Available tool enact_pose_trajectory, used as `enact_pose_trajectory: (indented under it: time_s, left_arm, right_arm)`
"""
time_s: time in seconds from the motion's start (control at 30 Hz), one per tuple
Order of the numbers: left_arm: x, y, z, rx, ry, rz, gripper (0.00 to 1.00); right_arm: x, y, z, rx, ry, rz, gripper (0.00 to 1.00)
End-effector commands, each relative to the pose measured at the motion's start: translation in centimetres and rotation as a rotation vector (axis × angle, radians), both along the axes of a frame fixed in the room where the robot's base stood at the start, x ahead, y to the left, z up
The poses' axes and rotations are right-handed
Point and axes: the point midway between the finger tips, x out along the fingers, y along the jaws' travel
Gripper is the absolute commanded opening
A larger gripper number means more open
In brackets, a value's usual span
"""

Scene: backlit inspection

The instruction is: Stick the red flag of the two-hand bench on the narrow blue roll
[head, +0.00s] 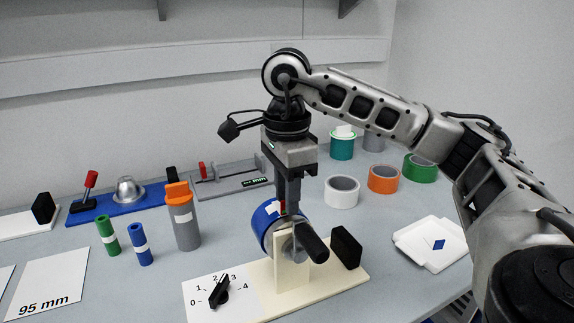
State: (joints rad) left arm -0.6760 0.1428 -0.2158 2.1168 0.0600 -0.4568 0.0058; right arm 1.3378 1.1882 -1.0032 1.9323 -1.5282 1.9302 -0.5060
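A blue roll (262,228) with a white core sits upright on the cream bench stand (318,290), in front of a dark crank handle. A slim blue cylinder (140,257) with a white band stands apart on the left. My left gripper is not in view.
A slim green cylinder (107,228) and a grey canister with an orange top (184,228) stand left of the bench. White (341,192), orange (382,179) and green (419,169) rolls stand behind. A white tray (420,234) lies right; a dial card (206,306) is in front.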

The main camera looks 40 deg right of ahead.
Motion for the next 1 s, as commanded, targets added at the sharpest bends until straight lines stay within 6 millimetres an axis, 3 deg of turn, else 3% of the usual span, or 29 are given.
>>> enact_pose_trajectory:
  time_s: [0.07, 0.17, 0.4, 0.6, 0.8, 1.0]
  left_arm:
    - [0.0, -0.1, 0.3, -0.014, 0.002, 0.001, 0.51]
    - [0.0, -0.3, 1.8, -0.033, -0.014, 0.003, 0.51]
    - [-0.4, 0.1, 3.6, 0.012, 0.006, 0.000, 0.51]
    - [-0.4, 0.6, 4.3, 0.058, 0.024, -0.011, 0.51]
    - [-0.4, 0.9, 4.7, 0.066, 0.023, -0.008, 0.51]
    - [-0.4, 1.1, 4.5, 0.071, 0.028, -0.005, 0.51]
  right_arm:
    - [0.0, 0.0, 0.0, 0.000, 0.000, 0.000, 0.28]
    - [0.1, 0.1, 1.8, 0.002, -0.006, 0.000, 0.28]
    - [0.1, 0.0, 8.6, -0.001, -0.006, -0.001, 0.28]
    - [0.0, 0.0, 13.0, 0.000, -0.004, -0.001, 0.28]
    - [0.0, 0.0, 15.4, 0.001, -0.001, 0.000, 0.28]
    - [0.0, 0.0, 16.0, 0.000, 0.000, 0.000, 0.28]
